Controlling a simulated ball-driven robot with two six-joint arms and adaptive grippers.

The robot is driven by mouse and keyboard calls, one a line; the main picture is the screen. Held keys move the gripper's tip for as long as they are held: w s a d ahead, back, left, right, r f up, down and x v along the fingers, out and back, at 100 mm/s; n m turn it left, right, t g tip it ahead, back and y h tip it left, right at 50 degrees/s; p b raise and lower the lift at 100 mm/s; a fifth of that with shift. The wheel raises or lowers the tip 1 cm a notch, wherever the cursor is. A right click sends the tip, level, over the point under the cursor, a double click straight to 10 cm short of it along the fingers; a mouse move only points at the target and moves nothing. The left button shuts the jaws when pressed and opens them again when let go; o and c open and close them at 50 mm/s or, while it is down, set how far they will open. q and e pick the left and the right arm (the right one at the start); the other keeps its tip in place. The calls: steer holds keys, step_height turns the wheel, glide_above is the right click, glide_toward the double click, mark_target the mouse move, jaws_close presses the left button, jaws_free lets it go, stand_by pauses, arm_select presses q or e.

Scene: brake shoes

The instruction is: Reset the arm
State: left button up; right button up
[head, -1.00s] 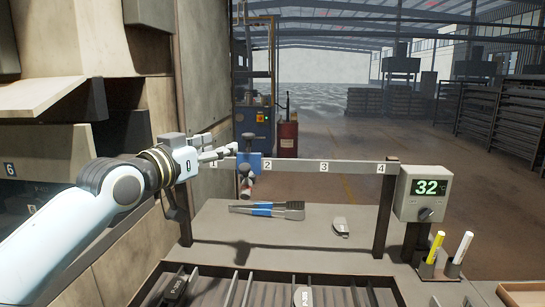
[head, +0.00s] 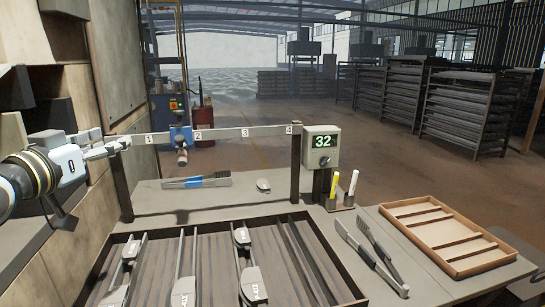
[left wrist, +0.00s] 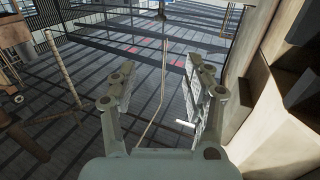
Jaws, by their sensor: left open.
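My left gripper (head: 118,147) comes in from the left edge of the head view, in front of the left end of the numbered rail (head: 222,134). Its two fingers (left wrist: 160,95) stand apart in the left wrist view, with nothing between them. A blue clamp-like piece with a dark knob (head: 180,140) sits on the rail between marks 1 and 2, to the right of the gripper and apart from it. My right gripper does not show in either view.
A rack (head: 215,250) holds several brake shoes (head: 186,270). A blue-handled brush (head: 197,181) and a small grey piece (head: 263,185) lie behind it.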

arm_select(q)
steer(key=s+d+f+g+y, duration=0.15)
steer(key=s+f+g, duration=0.25)
steer(key=s+f, duration=0.4)
steer(key=s+d+f+g, duration=0.2)
steer(key=s+f+g, duration=0.1)
steer(key=s+f, duration=0.45)
steer(key=s+f+g+y, duration=0.1)
steer(key=s+f+g, duration=0.25)
steer(key=s, duration=0.65)
steer(key=s+f+g+y, duration=0.1)
steer(key=s+f+g, duration=0.25)
steer(key=s, duration=0.55)
steer(key=s+a+f+n+g+b, duration=0.1)
steer(key=a+f, duration=0.1)
steer(key=f, duration=1.3)
steer(key=s+a+f+b, duration=0.1)
steer(key=f+b, duration=0.1)
steer(key=f, duration=1.2)
steer(key=s+a+f+g+b, duration=0.1)
steer(key=s+f+b, duration=0.1)
steer(key=s+f, duration=1.5)
steer(key=shift+s+f+g, duration=0.25)
steer(key=shift+s+g, duration=0.05)
steer(key=shift+s, duration=0.4)
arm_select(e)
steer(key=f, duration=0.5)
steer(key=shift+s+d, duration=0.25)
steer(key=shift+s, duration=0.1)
